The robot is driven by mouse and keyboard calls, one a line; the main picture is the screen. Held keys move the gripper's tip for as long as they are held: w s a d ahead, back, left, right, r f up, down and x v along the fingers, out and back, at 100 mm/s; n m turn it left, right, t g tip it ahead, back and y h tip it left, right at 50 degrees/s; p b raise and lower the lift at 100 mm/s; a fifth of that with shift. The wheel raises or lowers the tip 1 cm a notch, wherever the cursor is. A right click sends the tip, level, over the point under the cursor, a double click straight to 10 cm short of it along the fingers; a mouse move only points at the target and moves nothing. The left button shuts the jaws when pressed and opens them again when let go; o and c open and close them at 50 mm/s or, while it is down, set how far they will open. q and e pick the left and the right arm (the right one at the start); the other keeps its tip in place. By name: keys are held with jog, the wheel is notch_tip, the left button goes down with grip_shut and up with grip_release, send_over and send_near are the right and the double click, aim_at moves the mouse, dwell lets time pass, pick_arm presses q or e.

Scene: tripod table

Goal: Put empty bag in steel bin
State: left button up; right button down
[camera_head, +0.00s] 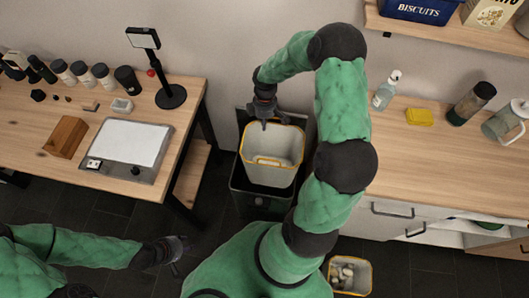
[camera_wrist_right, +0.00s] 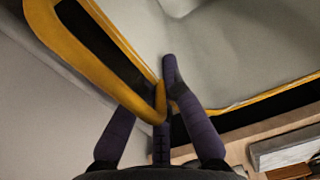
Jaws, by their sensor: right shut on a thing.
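The bag (camera_head: 267,176) is a light grey, open-topped, box-shaped bag with a yellow rim and a yellow handle; no contents show inside. It is upright at the dark steel bin (camera_head: 262,203), whose edges show around it; how deep it sits is unclear. My right gripper (camera_head: 264,122) reaches down at the bag's far edge. In the right wrist view its fingers (camera_wrist_right: 168,80) are shut on the yellow-edged bag (camera_wrist_right: 225,45) near the strap. My left gripper (camera_head: 180,254) is open and empty, low at the left, apart from the bag.
A wooden table (camera_head: 190,112) with a black stand (camera_head: 171,96), jars and a tray is at the left. A counter (camera_head: 430,150) with a soap bottle (camera_head: 385,92) and yellow sponge (camera_head: 419,117) is at the right. A yellow-rimmed container (camera_head: 367,278) holding pale items is at the bottom.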

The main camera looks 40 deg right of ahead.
aim_at(264, 149)
notch_tip(264, 149, down, 16)
jog(key=b, duration=0.5)
jog(key=shift+f, duration=0.25)
notch_tip(264, 149, down, 4)
jog(key=shift+b, duration=0.7)
jog(key=shift+r, duration=0.1)
